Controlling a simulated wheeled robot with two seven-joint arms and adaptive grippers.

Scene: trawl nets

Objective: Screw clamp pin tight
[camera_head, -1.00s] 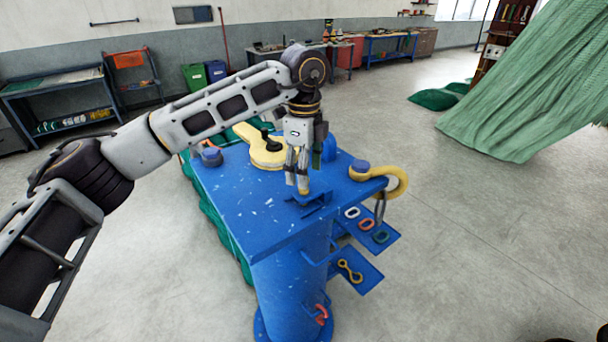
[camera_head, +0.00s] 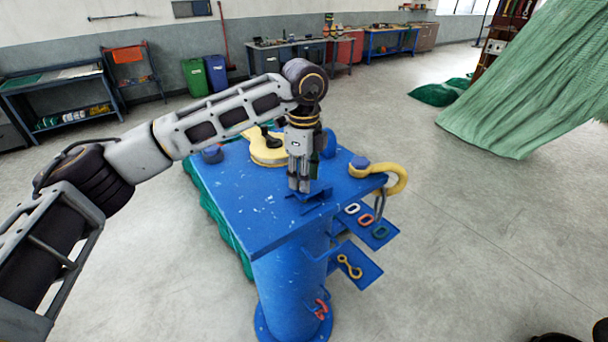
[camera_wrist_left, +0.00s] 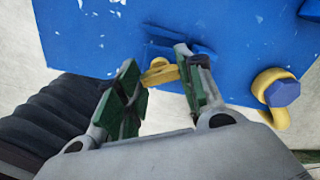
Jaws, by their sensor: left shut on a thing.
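My left gripper (camera_head: 299,187) points down over the near right part of the blue bench top (camera_head: 245,205). In the left wrist view, its green-padded fingers (camera_wrist_left: 160,64) are shut on a yellow pin head (camera_wrist_left: 158,76), which I take for the clamp pin. The pin's shank is hidden. A small blue bracket, apparently the clamp (camera_head: 312,201), sits at the bench's near edge right at the fingertips; it also shows in the left wrist view (camera_wrist_left: 182,46). I cannot tell how deep the pin sits.
A yellow hook-shaped shackle (camera_head: 396,176) with a blue bolt overhangs the bench's right side. A yellow block (camera_head: 268,155) lies behind my gripper. Blue side shelves (camera_head: 384,240) hold coloured links and a small yellow fitting. A green net (camera_head: 530,100) hangs at right. Floor space is open at right.

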